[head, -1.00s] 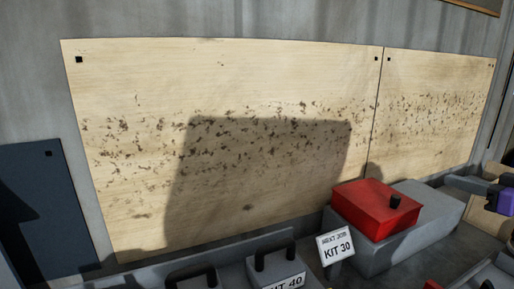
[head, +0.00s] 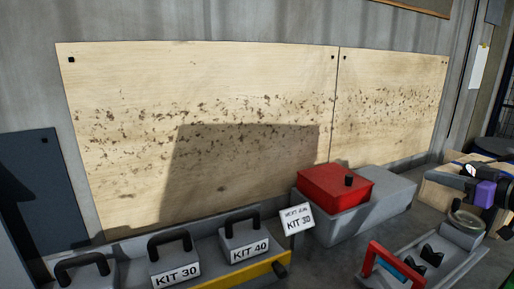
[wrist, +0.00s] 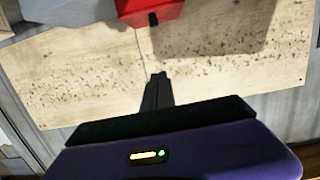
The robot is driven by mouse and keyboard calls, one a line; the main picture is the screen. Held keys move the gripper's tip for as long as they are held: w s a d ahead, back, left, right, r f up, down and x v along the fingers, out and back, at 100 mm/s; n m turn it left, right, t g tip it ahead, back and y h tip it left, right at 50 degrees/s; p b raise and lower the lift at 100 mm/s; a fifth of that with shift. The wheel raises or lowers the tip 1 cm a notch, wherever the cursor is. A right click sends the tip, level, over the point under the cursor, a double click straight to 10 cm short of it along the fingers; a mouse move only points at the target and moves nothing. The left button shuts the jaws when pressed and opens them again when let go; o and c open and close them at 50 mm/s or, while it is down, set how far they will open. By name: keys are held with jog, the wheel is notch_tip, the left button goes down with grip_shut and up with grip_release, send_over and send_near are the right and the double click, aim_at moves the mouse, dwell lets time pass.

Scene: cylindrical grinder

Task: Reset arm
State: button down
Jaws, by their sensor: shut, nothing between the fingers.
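My gripper (wrist: 157,78) is shut and empty in the wrist view. Its dark fingers lie close together and point away from its purple body, in front of the speckled wooden wall panels (wrist: 75,75). In the head view a purple part of my arm shows at the right edge, over the right end of the bench. The exact fingertip position is hard to make out there. No object is in the fingers.
A red box (head: 325,184) sits on a grey block (head: 385,190). A small KIT 30 sign (head: 297,220) stands beside it. Kit blocks KIT 30 (head: 176,268) and KIT 40 (head: 244,243) have black handles.

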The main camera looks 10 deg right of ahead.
jog(key=d+r+m+t+h, duration=0.3)
jog(key=d+r+m+h, duration=0.1)
jog(key=d, duration=0.1)
notch_tip(320, 180, down, 4)
jog(key=s+d+m+h, duration=0.1)
jog(key=s+m+h, duration=0.1)
jog(key=m+h, duration=0.15)
jog(key=s+a+f+m+h+b, duration=0.1)
jog(key=s+a+f+m+h, duration=0.15)
jog(key=s+a+f, duration=0.4)
jog(key=s+a+f+m+h+b, duration=0.1)
jog(key=s+a+f+h, duration=0.25)
jog(key=f, duration=0.65)
jog(key=s+a+f+n+g+y+b, duration=0.1)
jog(key=s+a+f, duration=0.3)
jog(key=s+a, duration=0.5)
jog(key=s+a+f+n+g+y+b, duration=0.1)
jog(key=s+a+f+n+y, duration=0.2)
jog(key=s+a, duration=0.5)
jog(key=s+a+f+n+g+y+b, duration=0.1)
jog(key=s+a+f+y, duration=0.3)
jog(key=s+a, duration=0.5)
jog(key=s+f+n, duration=0.1)
jog(key=s, duration=0.9)
jog(key=shift+s+a+f+n, duration=0.3)
jog(key=shift+s+a+n, duration=0.05)
jog(key=shift+s+n, duration=0.05)
